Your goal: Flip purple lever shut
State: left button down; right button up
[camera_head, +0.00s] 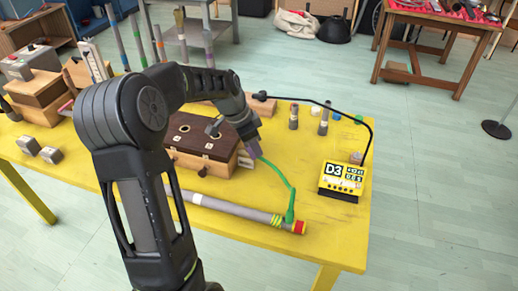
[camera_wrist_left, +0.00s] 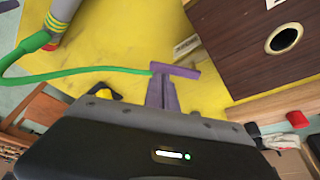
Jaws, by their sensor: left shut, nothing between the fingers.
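My left gripper (camera_head: 254,150) reaches down over the yellow table, just in front of the brown wooden box (camera_head: 190,138). In the left wrist view its narrow purple-grey fingers (camera_wrist_left: 163,92) are together, with nothing seen between them. A short purple bar (camera_wrist_left: 182,71), which looks like the lever, lies crosswise right at the fingertips. I cannot tell whether they touch. A green cable (camera_head: 279,174) runs from beside the fingertips to the end of a grey tube (camera_head: 235,207); it also shows in the left wrist view (camera_wrist_left: 80,74). The lever's base is hidden. My right gripper is out of view.
A yellow display box marked D3 (camera_head: 342,180) with a black cable stands at the table's right end. Small upright cylinders (camera_head: 294,117) stand behind. The yellow tabletop (camera_head: 330,232) is bare at the front right. A wooden table (camera_head: 440,25) stands farther back.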

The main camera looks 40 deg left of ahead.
pick_arm(q)
jog(key=m, duration=0.1)
jog(key=s+m+b, duration=0.1)
jog(key=m, duration=0.1)
jog(key=a+m+g+h, duration=0.1)
jog(key=shift+s+m, duration=0.4)
jog(key=shift+w+a, duration=0.45)
jog(key=shift+w, duration=0.2)
jog(key=shift+d, duration=0.1)
jog(key=shift+w+d, duration=0.2)
notch_tip(320, 180, up, 10)
jog(key=shift+f, duration=0.25)
